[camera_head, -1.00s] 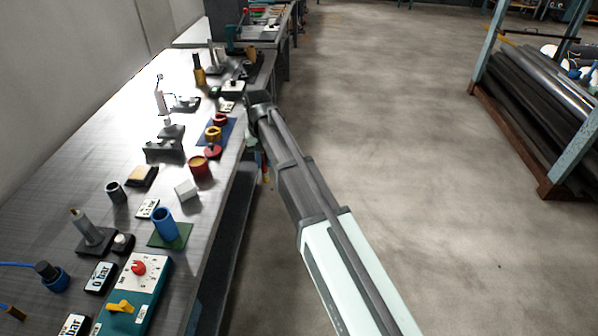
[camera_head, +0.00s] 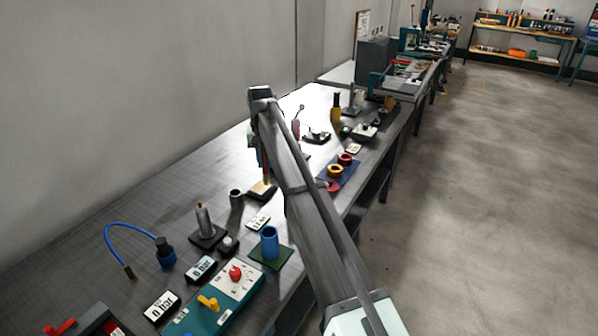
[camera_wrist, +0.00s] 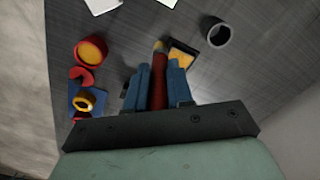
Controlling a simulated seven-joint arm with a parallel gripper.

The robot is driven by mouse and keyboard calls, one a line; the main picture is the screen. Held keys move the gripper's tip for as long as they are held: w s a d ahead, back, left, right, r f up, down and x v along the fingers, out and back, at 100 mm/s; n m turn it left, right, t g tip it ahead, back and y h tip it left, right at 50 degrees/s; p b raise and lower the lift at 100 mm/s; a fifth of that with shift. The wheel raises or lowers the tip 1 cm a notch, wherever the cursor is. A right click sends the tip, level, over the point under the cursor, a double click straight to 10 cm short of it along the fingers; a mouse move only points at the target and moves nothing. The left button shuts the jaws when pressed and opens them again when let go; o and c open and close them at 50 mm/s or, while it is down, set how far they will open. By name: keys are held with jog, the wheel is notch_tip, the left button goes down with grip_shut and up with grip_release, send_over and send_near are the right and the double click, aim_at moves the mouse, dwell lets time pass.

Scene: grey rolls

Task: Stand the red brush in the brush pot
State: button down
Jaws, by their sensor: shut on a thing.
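My gripper (camera_wrist: 158,78) is shut on the red brush (camera_wrist: 159,84), which sits between the blue fingers with its pale yellowish end past their tips. In the head view the brush (camera_head: 266,168) hangs roughly upright, tip down, near a dark block with a tan top (camera_head: 262,190). Whether it touches the block is unclear. Open-topped vessels are a dark grey cup (camera_head: 236,199), also in the wrist view (camera_wrist: 216,33), a blue cup (camera_head: 269,244) on a green mat, and a red pot with a yellow inside (camera_wrist: 90,51). I cannot tell which is the brush pot.
A metal post on a dark base (camera_head: 205,226) stands left of the blue cup. A teal control box (camera_head: 215,300) is at the front. Red and yellow rings (camera_head: 336,170) lie on a blue mat. The bench's back left is clear.

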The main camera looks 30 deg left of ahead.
jog(key=s+a+r, duration=0.3)
jog(key=s+a, duration=0.2)
jog(key=a, duration=0.4)
jog(key=shift+s+a+r+n, duration=0.25)
jog(key=shift+a+n, duration=0.05)
jog(key=shift+n, duration=0.1)
jog(key=shift+f, duration=0.1)
jog(key=shift+f, duration=2.8)
notch_tip(320, 180, down, 6)
jog(key=shift+f, duration=0.25)
dwell(1.6)
jog(key=c, duration=0.9)
grip_release()
jog(key=shift+r, duration=0.1)
notch_tip(320, 180, up, 14)
jog(key=shift+f, duration=0.2)
